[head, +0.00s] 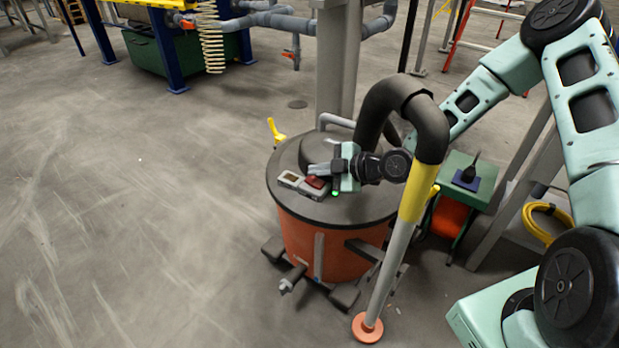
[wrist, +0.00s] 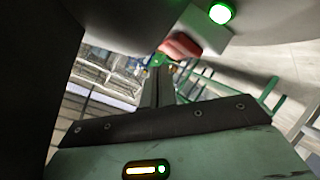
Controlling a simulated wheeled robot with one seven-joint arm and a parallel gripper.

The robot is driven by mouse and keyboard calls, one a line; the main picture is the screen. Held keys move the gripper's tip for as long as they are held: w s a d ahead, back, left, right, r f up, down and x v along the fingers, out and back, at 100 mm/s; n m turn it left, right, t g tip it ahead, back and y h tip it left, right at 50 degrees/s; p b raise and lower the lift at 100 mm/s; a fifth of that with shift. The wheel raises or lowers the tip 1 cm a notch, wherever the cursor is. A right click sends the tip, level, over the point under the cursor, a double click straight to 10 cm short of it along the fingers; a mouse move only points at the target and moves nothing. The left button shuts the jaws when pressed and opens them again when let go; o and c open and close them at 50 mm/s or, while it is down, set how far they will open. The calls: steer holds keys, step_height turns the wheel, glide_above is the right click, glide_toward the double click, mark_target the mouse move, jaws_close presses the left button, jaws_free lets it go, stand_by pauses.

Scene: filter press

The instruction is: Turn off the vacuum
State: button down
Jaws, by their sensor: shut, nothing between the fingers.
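The vacuum (head: 330,245) is an orange drum with a dark grey lid, standing in the middle of the head view. On its lid is a grey switch box (head: 288,181) with a red switch (head: 315,182). A green lamp (head: 335,193) beside it is lit. In the wrist view the red switch (wrist: 182,46) and lit green lamp (wrist: 220,13) show near the top. My gripper (head: 312,169) is shut and empty, lying sideways just above the lid, its tips close to the red switch. I cannot tell whether they touch it. In the wrist view its fingers (wrist: 160,85) point toward the switch.
A thick black hose (head: 400,100) arches over the lid into a yellow and grey wand (head: 398,240), close to my wrist. A green stand with a socket (head: 466,180) and a yellow coiled hose (head: 545,225) are at the right. The floor at the left is clear.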

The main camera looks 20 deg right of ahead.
steer(key=shift+w+a+f+b, duration=0.1)
steer(key=shift+f+b, duration=0.25)
steer(key=shift+f, duration=0.05)
steer(key=shift+w+a+f+b, duration=0.1)
steer(key=shift+f+b, duration=0.2)
steer(key=shift+f, duration=0.1)
stand_by(0.7)
stand_by(0.3)
steer(key=shift+s+d+r+p, duration=0.1)
steer(key=shift+s+r+p, duration=0.05)
steer(key=shift+r+p, duration=0.25)
steer(key=shift+s+d+r+p, duration=0.1)
steer(key=shift+r+p, duration=0.15)
steer(key=shift+r, duration=0.15)
steer(key=shift+r, duration=0.1)
steer(key=r+p, duration=0.1)
steer(key=s+r+p, duration=0.1)
steer(key=r, duration=0.1)
steer(key=d+r+p, duration=0.1)
steer(key=shift+s+r+p, duration=0.15)
steer(key=shift+r+p, duration=0.1)
steer(key=shift+p, duration=0.1)
